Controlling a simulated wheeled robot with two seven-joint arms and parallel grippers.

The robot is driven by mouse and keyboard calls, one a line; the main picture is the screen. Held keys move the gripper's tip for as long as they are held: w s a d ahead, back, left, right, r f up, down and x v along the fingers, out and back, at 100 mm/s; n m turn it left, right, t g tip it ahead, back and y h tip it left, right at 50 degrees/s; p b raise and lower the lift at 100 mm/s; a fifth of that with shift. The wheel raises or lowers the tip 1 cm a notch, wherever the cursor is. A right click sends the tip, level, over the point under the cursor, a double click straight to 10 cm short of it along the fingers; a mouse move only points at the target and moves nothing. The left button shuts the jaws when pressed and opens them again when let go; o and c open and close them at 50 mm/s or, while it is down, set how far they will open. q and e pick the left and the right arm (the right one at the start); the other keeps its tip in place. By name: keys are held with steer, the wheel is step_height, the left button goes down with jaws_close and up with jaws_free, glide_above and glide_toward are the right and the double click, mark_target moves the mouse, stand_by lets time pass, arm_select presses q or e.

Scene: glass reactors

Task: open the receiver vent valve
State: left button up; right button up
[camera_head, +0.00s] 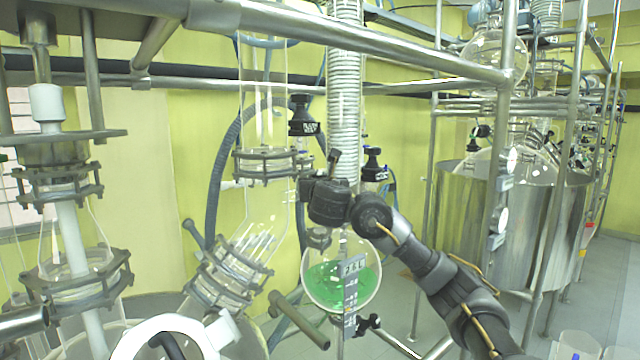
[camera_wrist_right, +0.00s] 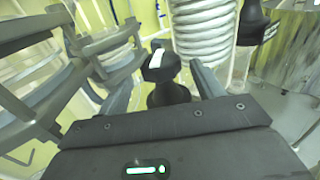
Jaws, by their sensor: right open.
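The receiver is a round glass flask (camera_head: 322,285) with green liquid, below a ribbed condenser coil (camera_head: 345,110). A black valve knob (camera_head: 302,115) with a pale label stands left of the coil. Another black knob (camera_head: 373,165) stands to its right. My right gripper (camera_head: 333,165) is in front of the coil, above the flask. In the right wrist view my right gripper (camera_wrist_right: 162,85) is open. A black knob (camera_wrist_right: 160,66) with a white stripe shows between its fingers, with space on both sides. I cannot tell for certain which head-view knob this is.
A flanged glass elbow (camera_head: 228,275) stands left of my gripper, and its clamps crowd the wrist view's left side. A metal frame rail (camera_head: 400,50) crosses above. A steel vessel (camera_head: 535,230) stands at right. Some floor is clear between.

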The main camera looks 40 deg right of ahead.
steer(key=shift+w+d, duration=0.5)
steer(key=shift+w, duration=0.05)
steer(key=c, duration=1)
